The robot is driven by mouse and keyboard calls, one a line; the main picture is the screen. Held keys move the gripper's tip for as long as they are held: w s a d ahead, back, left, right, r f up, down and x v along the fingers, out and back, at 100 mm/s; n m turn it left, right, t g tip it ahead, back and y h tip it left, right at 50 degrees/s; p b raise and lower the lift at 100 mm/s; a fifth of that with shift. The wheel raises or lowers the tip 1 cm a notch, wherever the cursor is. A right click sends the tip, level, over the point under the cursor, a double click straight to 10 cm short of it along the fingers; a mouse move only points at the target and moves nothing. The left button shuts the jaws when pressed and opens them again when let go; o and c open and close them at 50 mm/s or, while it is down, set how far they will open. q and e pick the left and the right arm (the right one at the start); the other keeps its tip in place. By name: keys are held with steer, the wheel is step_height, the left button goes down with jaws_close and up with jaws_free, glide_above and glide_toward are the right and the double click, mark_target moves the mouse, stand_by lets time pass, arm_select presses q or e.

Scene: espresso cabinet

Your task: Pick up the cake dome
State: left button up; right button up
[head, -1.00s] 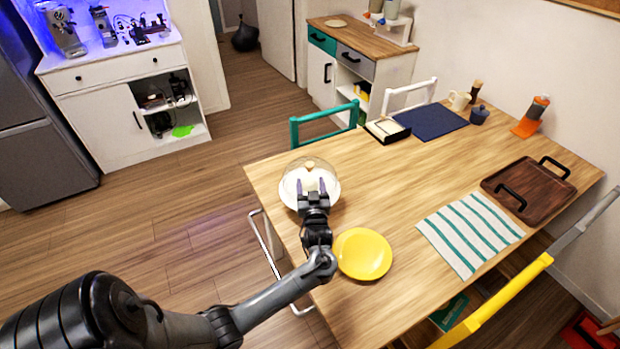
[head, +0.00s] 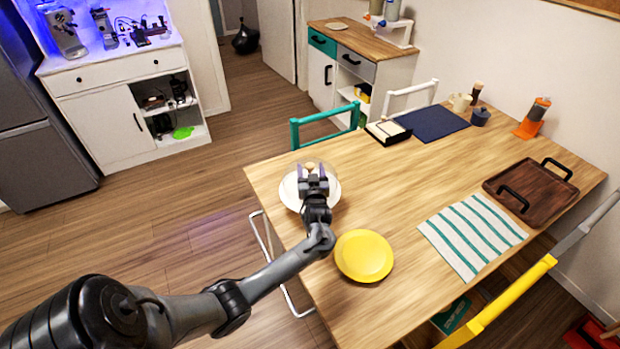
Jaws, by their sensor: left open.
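The cake dome (head: 291,184) is clear and rounded, with a small tan knob on top. It sits on a white plate (head: 285,200) near the left corner of the wooden table. My left gripper (head: 313,170) is over the dome, its jaws open, with one finger on each side of the knob as seen from above. I cannot tell whether the fingers touch the dome. The gripper hides much of the dome and what is under it. My right gripper is not in view.
A yellow plate (head: 363,256) lies on the table (head: 400,180) close to my left wrist. A striped cloth (head: 472,234) and a dark wooden tray (head: 530,193) lie to the right. A teal chair (head: 325,127) stands behind the dome. The table's middle is clear.

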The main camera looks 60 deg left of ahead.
arm_select(q)
steer(key=shift+c, duration=0.3)
steer(key=shift+r, duration=0.1)
jaws_close()
